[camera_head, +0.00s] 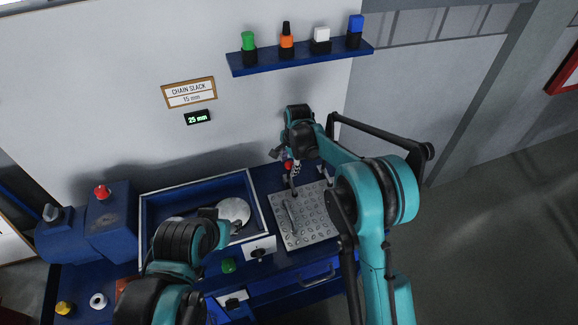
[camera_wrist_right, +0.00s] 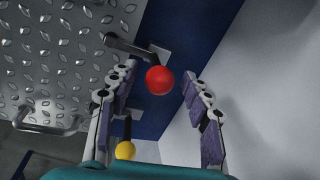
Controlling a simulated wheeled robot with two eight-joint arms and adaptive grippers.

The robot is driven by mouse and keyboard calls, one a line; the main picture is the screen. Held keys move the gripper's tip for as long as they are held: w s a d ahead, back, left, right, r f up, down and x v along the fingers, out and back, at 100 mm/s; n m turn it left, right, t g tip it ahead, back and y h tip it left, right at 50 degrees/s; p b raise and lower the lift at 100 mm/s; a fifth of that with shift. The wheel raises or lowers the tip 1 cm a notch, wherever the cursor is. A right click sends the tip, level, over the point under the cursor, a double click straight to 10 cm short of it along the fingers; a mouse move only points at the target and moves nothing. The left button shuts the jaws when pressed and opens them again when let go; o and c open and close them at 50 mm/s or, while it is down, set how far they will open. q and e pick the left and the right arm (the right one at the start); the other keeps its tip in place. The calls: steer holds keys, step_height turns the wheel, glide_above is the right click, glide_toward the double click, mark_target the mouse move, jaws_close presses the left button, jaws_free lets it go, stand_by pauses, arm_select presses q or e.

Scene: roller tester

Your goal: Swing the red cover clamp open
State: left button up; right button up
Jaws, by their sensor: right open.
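The red ball knob of the cover clamp (camera_wrist_right: 159,80) shows in the right wrist view, on a dark lever (camera_wrist_right: 130,47) beside the metal cover plate. My right gripper (camera_wrist_right: 160,74) is open, with one finger on each side of the knob and a gap to both. In the head view the red knob (camera_head: 287,165) is partly hidden by my right gripper (camera_head: 293,172). The diamond-pattern cover plate (camera_head: 313,222) lies flat with a bar handle on it. My left arm is at the lower left; its fingers cannot be made out.
A yellow knob (camera_wrist_right: 125,150) sits below the red one in the wrist view. A shelf (camera_head: 300,58) with several coloured items hangs on the wall. A display (camera_head: 198,117) reads 25 mm.

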steer(key=shift+w+f, duration=0.1)
steer(key=shift+f, duration=0.45)
jaws_close()
steer(key=shift+w+a+r+g+h+p, duration=0.1)
steer(key=shift+w+a+g+h+p, duration=0.1)
steer(key=shift+w+g, duration=0.25)
steer(key=shift+w+a+g+h+p, duration=0.2)
steer(key=shift+w+g, duration=0.15)
steer(key=shift+g, duration=0.2)
steer(key=shift+w+a+g+h+p, duration=0.15)
steer(key=shift+w+g+h+p, duration=0.2)
steer(key=shift+w+g, duration=0.25)
steer(key=shift+g, duration=0.4)
